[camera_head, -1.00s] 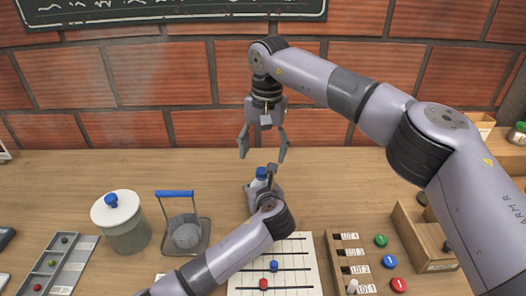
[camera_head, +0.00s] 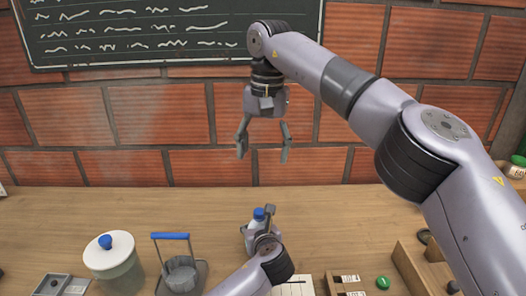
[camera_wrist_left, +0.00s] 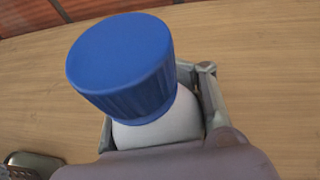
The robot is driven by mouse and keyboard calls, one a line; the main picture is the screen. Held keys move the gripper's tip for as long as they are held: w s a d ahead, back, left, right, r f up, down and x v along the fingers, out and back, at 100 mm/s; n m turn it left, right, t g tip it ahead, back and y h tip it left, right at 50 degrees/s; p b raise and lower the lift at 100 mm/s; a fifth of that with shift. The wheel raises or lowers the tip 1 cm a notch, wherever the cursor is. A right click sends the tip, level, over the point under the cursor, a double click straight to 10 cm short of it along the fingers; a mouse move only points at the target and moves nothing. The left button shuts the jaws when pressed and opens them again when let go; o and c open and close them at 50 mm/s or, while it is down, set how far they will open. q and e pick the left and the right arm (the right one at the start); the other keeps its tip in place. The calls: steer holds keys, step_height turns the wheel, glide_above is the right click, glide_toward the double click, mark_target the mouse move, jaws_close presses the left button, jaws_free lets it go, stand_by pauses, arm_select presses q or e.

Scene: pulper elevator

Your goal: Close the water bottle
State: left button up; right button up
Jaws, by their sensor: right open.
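The water bottle (camera_head: 250,234) stands on the wooden table in the head view, with a white body and its blue cap (camera_head: 258,213) on top. In the left wrist view the blue cap (camera_wrist_left: 122,65) sits on the white bottle (camera_wrist_left: 160,128), slightly tilted in the picture. My left gripper (camera_head: 267,229) has its fingers around the bottle body below the cap and appears closed on it. Part of the bottle is hidden by this gripper. My right gripper (camera_head: 262,155) is open and empty, pointing down above the bottle, clear of the cap.
A lidded jar (camera_head: 112,262) and a blue-handled basket (camera_head: 180,275) stand left of the bottle. A wooden box (camera_head: 415,270) and a green token (camera_head: 383,283) lie to the right. The brick wall with a chalkboard (camera_head: 170,35) is behind the table.

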arm_select(q)
steer(key=o, duration=0.8)
steer(key=shift+o, duration=0.2)
steer(key=v, duration=1.2)
